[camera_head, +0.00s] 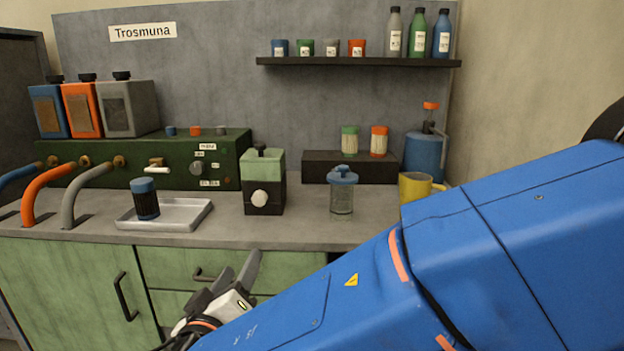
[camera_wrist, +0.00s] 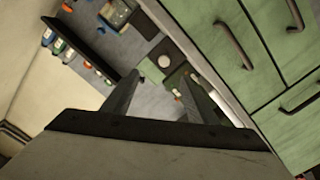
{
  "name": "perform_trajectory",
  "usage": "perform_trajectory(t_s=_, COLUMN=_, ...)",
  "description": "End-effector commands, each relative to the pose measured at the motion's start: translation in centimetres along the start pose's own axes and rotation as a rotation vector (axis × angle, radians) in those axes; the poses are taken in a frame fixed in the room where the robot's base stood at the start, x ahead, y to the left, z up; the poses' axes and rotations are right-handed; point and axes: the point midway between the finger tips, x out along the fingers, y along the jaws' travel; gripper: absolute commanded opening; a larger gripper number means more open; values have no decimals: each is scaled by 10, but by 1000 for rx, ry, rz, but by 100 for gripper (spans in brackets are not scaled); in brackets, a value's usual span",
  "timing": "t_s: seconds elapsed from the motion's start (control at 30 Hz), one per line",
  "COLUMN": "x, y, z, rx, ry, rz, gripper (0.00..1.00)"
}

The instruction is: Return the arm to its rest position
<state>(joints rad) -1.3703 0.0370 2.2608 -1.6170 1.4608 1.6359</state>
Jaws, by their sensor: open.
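My gripper (camera_head: 244,275) is in front of the counter, low before the green drawers in the head view. Its two fingers are apart and nothing shows between them. It also shows in the wrist view (camera_wrist: 160,95), with the fingers spread toward the counter. My blue arm (camera_head: 400,275) reaches across the lower right of the head view and hides part of the counter front.
The grey counter (camera_head: 290,232) carries a metal tray (camera_head: 185,219) with a dark blue-topped cup (camera_head: 145,200), a green-black grinder (camera_head: 263,183), a lidded glass jar (camera_head: 342,192) and a yellow mug (camera_head: 413,188). Drawer handles (camera_head: 204,276) stick out near my gripper.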

Motion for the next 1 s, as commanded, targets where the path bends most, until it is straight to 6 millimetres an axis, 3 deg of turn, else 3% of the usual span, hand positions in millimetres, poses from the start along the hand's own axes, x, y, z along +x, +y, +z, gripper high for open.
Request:
perform_trajectory(t_s=0.27, x=26, y=33, z=31, rx=-38, ry=-119, rz=31, gripper=53)
perform_trajectory(t_s=0.47, x=48, y=69, z=67, rx=-71, ry=-253, rz=54, gripper=53)
perform_trajectory(t_s=0.73, x=72, y=146, z=151, rx=-112, ry=-548, rz=60, gripper=53)
perform_trajectory(t_s=1.0, x=62, y=208, z=232, rx=-94, ry=-825, rz=-1, gripper=53)
